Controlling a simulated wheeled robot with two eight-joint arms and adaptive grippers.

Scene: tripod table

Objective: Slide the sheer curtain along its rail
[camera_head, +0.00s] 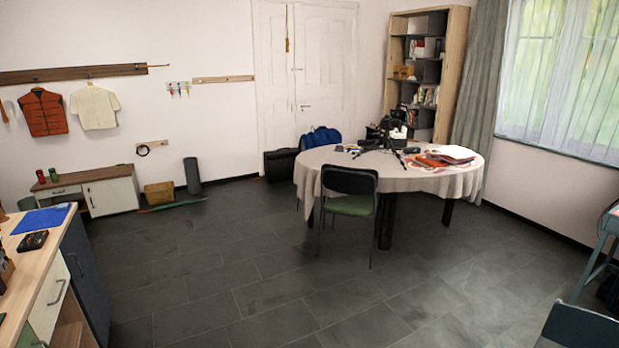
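A sheer white curtain (566,85) hangs over the window at the upper right, with green showing through it. A heavier grey-green curtain (479,80) hangs gathered at the left side of the window. The rail above them lies beyond the top edge of the view, so I cannot see it. Neither of my grippers is in view.
An oval table (440,178) with a pale cloth and a dark chair (349,190) stand left of the window. A bookcase (455,75) is behind. A blue-grey frame (597,260) and dark chair (580,327) are at right. Open tiled floor (220,270) lies in front.

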